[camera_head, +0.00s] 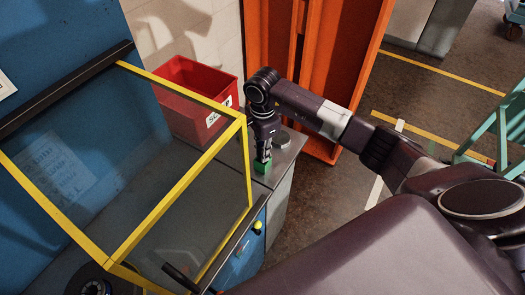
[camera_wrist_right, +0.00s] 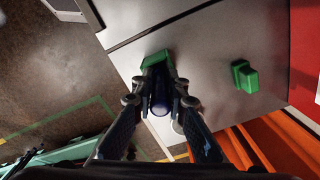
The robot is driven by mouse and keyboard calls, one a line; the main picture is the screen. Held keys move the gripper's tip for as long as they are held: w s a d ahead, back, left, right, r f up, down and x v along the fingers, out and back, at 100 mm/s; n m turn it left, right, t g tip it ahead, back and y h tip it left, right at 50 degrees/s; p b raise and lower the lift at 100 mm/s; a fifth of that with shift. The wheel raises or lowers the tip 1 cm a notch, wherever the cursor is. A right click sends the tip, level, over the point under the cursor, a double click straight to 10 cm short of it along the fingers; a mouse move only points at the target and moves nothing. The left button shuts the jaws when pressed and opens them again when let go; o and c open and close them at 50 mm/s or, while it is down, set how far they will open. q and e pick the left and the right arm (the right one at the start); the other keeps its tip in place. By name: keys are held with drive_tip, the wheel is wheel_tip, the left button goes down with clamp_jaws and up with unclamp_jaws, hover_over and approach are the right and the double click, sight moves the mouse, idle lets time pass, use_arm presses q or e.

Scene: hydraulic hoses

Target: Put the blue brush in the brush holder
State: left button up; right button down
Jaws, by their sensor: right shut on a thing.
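My right gripper (camera_head: 263,157) points down over the grey bench top beside the yellow-framed guard, and it also shows in the wrist view (camera_wrist_right: 159,78). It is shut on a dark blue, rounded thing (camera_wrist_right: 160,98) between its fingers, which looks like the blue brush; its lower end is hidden. A green block (camera_head: 262,166) is right at the fingertips and also shows in the wrist view (camera_wrist_right: 156,60). I cannot tell whether the brush touches it. A second green piece (camera_wrist_right: 245,77) with a raised block stands apart on the bench. I cannot tell which is the holder. My left gripper is not in view.
The clear guard with a yellow frame (camera_head: 190,189) is close to the left of the gripper. An orange cabinet (camera_head: 318,70) stands behind. The grey bench top (camera_wrist_right: 210,50) between the green pieces is clear.

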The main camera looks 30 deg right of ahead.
drive_tip(key=c, duration=1.9)
unclamp_jaws()
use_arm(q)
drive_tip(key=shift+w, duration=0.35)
use_arm(e)
drive_tip(key=shift+r+p, duration=0.1)
drive_tip(key=shift+p, duration=0.2)
drive_tip(key=shift+r+b, duration=0.25)
drive_tip(key=shift+b, duration=0.1)
wheel_tip(320, 180, up, 10)
drive_tip(key=b, duration=0.4)
drive_tip(key=shift+r, duration=0.25)
drive_tip(key=shift+r+b, duration=0.3)
drive_tip(key=shift+r, duration=0.2)
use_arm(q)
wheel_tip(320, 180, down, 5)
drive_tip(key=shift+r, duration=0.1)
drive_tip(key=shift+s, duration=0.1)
